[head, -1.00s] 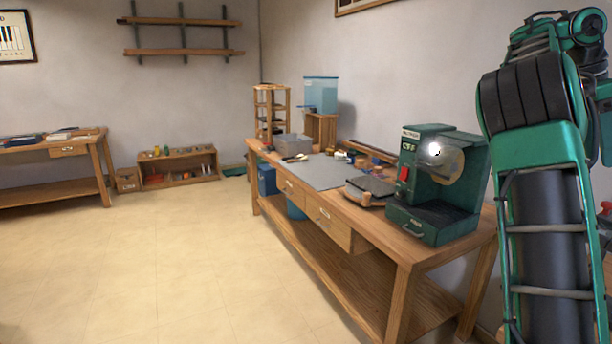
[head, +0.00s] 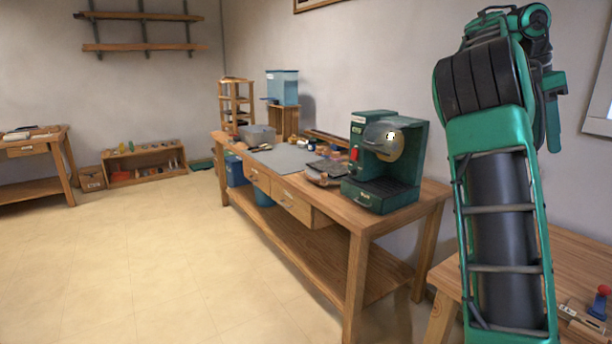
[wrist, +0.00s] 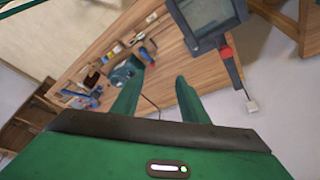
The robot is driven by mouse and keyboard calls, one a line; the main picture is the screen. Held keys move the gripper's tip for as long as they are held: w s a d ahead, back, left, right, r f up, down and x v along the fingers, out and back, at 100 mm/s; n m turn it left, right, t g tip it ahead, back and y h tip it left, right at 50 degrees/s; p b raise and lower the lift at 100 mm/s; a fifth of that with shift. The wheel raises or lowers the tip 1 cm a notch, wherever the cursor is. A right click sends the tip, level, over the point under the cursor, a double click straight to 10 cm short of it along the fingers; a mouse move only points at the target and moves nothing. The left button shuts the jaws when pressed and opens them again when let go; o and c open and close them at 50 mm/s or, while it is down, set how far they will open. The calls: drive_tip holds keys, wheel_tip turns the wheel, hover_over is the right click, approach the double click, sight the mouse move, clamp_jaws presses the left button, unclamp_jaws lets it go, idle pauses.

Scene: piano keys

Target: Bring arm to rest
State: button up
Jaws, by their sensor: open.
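My gripper (wrist: 160,95) shows in the wrist view with its two green fingers apart and nothing between them. It hangs in the air, and a wooden bench top (wrist: 150,50) with tools lies beyond it. My green and black arm stands folded upright at the right of the head view. The gripper's fingers cannot be made out in the head view.
A wooden workbench (head: 425,195) carrying a green machine (head: 385,160) stands left of my arm. Another bench (head: 570,265) with small tools is at the lower right. The tiled floor (head: 170,255) at the left is clear. A dark-framed device (wrist: 207,22) shows in the wrist view.

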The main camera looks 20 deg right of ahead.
drive_tip(key=s+a+f+n+y, duration=0.3)
drive_tip(key=s+a+f+n, duration=0.15)
drive_tip(key=s+f, duration=0.55)
drive_tip(key=s+a+f+n, duration=0.3)
drive_tip(key=a+f, duration=0.3)
drive_tip(key=a, duration=0.2)
drive_tip(key=s+a+f+n+t, duration=0.1)
drive_tip(key=s+a+f+n, duration=0.3)
drive_tip(key=a, duration=0.4)
drive_tip(key=s+a+f+n+t+y, duration=0.1)
drive_tip(key=s+a+f+n, duration=0.2)
drive_tip(key=a+f+n, duration=0.2)
drive_tip(key=a+f, duration=0.3)
drive_tip(key=shift+s+a+f, duration=0.3)
drive_tip(key=shift+a+f, duration=0.1)
drive_tip(key=shift+w+f, duration=0.25)
drive_tip(key=shift+w, duration=0.4)
